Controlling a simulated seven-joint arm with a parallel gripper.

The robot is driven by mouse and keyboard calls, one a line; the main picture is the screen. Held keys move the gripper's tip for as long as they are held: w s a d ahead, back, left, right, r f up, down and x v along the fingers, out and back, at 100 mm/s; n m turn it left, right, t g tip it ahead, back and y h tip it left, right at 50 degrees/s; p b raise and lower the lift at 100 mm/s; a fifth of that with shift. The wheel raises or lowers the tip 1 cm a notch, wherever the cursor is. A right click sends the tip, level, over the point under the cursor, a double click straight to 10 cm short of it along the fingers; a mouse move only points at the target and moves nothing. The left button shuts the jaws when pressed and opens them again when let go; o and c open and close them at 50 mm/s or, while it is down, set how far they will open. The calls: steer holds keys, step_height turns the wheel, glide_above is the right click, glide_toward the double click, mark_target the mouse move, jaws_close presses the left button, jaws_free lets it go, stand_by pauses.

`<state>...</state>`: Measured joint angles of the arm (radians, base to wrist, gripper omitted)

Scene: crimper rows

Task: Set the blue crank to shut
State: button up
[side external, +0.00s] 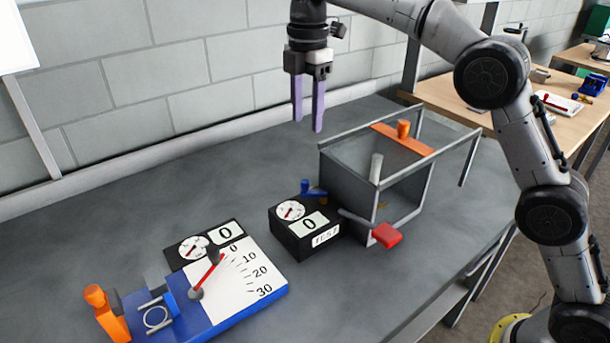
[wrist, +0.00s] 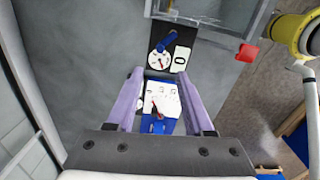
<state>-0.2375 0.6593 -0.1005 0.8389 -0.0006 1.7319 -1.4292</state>
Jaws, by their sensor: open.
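The blue crank (side external: 314,191) is a small lever on top of a black TEST box (side external: 291,246) with a round dial and a "0" display. It also shows in the wrist view (wrist: 167,43), slanted across the box top, beyond my fingertips. My gripper (side external: 308,126) has two purple fingers pointing down, high above the table and well above the crank. In the wrist view my gripper (wrist: 160,72) is open, with nothing between its fingers. Which setting the crank is at cannot be read.
A grey open-sided chamber (side external: 345,190) with rails, an orange slide (side external: 403,138) and a red handle (side external: 387,236) stands right of the box. A blue gauge base (side external: 225,315) with a white 0–30 scale and an orange-handled lever (side external: 106,312) is at front left. The table's left back is clear.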

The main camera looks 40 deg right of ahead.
mark_target(305, 181)
steer(key=f, duration=1.4)
steer(key=shift+a+f, duration=0.2)
steer(key=shift+f, duration=0.05)
jaws_close()
